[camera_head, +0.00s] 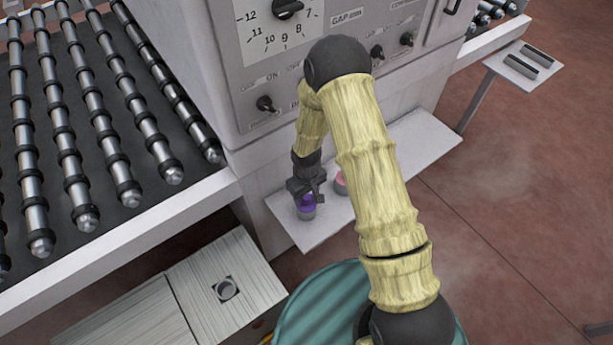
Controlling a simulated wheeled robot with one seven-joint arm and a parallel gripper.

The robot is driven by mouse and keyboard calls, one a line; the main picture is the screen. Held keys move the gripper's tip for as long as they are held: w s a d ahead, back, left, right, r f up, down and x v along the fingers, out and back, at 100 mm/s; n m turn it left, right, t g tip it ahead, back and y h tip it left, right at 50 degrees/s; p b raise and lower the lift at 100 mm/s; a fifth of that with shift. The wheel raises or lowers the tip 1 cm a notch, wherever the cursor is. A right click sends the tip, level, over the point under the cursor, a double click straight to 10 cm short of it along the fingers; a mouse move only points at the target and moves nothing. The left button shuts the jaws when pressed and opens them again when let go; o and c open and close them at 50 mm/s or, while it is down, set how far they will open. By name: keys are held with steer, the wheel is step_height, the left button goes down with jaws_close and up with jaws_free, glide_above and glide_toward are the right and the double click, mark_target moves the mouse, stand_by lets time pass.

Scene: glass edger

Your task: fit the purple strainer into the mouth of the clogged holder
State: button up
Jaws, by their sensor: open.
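The purple strainer (307,205) stands on the white shelf (292,219), with a grey lower part beneath its purple top. My gripper (306,192) is open, pointing down right at the strainer's top. I cannot tell whether its fingers touch the strainer. A dark square with a round ring-like mouth, which looks like the holder (227,289), is set in the top of the brushed-metal box at lower left. What is inside that mouth is too small to tell.
A pink-topped piece (341,182) stands on the shelf just right of the strainer, partly behind my arm. The machine's control panel (290,50) rises behind the shelf. A roller conveyor (75,130) fills the left. The metal box top (195,290) around the holder is clear.

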step_height(320, 180, up, 16)
steer(key=b, duration=0.1)
steer(key=shift+r+b, duration=0.25)
steer(key=shift+b, duration=0.05)
stand_by(0.9)
steer(key=s+d+r+m+t, duration=0.2)
steer(key=s+d+r+m, duration=0.4)
steer(key=s+d+r, duration=0.3)
steer(key=s+d, duration=0.3)
steer(key=d, duration=0.1)
steer(key=shift+s+d+r+m+t, duration=0.25)
steer(key=shift+d+r+m+t, duration=0.05)
steer(key=shift+r+m, duration=0.1)
